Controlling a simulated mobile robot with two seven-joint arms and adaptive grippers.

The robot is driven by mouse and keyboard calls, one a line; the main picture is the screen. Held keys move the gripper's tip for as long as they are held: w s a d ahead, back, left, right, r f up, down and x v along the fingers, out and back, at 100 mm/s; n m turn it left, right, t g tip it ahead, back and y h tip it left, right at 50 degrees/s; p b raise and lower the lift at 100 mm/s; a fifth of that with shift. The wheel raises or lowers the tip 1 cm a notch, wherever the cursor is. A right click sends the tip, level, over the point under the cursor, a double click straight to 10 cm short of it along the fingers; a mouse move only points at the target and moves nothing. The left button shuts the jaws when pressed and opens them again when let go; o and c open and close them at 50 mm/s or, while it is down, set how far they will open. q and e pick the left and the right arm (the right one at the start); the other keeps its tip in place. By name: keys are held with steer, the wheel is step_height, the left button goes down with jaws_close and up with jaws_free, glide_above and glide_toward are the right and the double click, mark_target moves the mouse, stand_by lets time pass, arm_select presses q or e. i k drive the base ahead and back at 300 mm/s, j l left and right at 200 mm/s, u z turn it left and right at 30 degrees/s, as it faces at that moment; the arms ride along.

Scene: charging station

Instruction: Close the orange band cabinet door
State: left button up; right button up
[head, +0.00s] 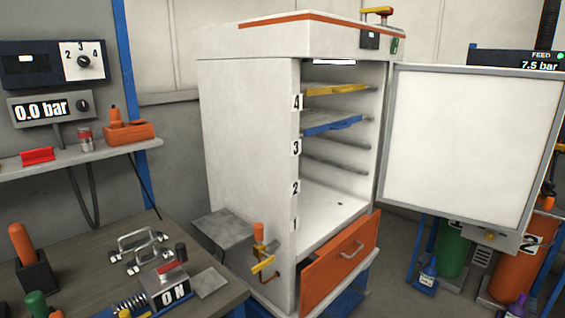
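The orange band cabinet (248,120) stands in the middle of the head view, white with an orange stripe around its top. Its white door (470,145) is swung wide open to the right, hinged at the cabinet's right front edge, with its flat inner face towards me. Inside are a yellow shelf (335,89) near slot 4 and a blue shelf (332,126) near slot 3. The orange drawer (340,262) below the opening seems pulled out a little. Neither of my grippers shows in the view.
A workbench (85,268) with a switch box (168,286) and metal handles stands at the lower left. A wall shelf (75,152) is above it. An orange valve lever (262,264) sticks out at the cabinet's lower left. Green (452,250) and orange cylinders (512,270) stand below the door.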

mark_target(475, 146)
steer(key=i+l, duration=0.45)
steer(key=l, duration=0.25)
steer(key=i+l, duration=0.2)
steer(key=l, duration=0.25)
steer(key=i+l+z, duration=0.1)
steer(key=l, duration=0.3)
steer(key=i+l, duration=0.35)
steer(key=i+l+z, duration=0.1)
steer(key=l, duration=0.4)
steer(key=i+l, duration=0.35)
